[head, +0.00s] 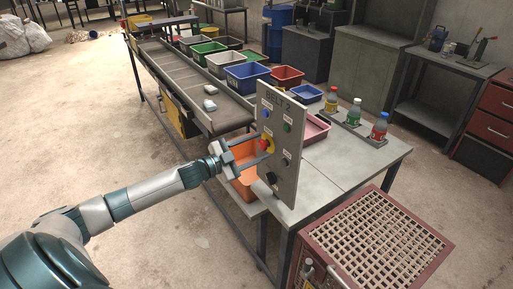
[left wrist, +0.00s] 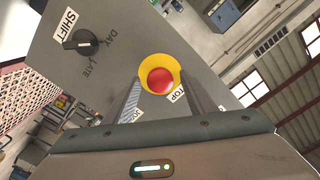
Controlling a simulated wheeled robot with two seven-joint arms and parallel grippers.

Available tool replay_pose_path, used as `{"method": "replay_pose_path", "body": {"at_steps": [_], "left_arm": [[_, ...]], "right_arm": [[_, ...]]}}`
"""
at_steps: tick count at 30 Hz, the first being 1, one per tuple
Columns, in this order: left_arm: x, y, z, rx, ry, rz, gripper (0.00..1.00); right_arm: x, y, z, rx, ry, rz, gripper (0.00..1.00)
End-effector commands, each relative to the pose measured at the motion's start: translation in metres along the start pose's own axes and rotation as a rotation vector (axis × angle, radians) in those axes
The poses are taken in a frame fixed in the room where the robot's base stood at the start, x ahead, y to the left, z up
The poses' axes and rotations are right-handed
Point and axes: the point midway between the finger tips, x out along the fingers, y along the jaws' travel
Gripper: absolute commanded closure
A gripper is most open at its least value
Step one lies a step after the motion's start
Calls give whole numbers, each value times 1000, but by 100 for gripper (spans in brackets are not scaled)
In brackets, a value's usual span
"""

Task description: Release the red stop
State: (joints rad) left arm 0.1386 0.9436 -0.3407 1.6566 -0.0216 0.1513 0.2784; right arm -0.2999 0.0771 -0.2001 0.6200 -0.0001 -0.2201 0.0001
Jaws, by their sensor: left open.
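The red stop button (head: 263,144) sits in a yellow surround on the grey upright control panel (head: 291,166), which is marked "BELT 2". In the left wrist view the red stop (left wrist: 160,80) shows face on, with its yellow ring and a "STOP" label partly covered by a finger. My left gripper (head: 262,152) is open, its two fingers pointing at the panel on either side of the stop. I cannot tell whether the fingers touch the button. My right gripper is not in view.
A black shift selector knob (left wrist: 84,42) is on the same panel. An orange bin (head: 243,186) stands below my left gripper. A conveyor (head: 180,75) with coloured bins runs behind. Several bottles (head: 354,112) stand on the grey table (head: 345,165). A red-framed grate (head: 376,245) is at front right.

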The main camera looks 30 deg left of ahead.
Motion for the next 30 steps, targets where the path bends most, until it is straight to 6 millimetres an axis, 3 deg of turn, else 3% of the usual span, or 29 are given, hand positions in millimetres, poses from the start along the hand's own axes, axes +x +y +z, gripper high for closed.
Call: {"method": "replay_pose_path", "body": {"at_steps": [1,7,20,21,23,30], "left_arm": [[0,0,0,0,0,0,54],[0,0,0,0,0,0,100],[-6,1,1,-1,-1,2,100],[-6,1,1,-1,-1,2,66],[-6,1,1,-1,-1,2,52],[-6,0,0,-1,-1,1,49]], "right_arm": [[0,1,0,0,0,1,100],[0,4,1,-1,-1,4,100],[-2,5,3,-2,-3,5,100],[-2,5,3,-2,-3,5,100],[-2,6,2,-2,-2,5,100],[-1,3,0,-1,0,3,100]]}}
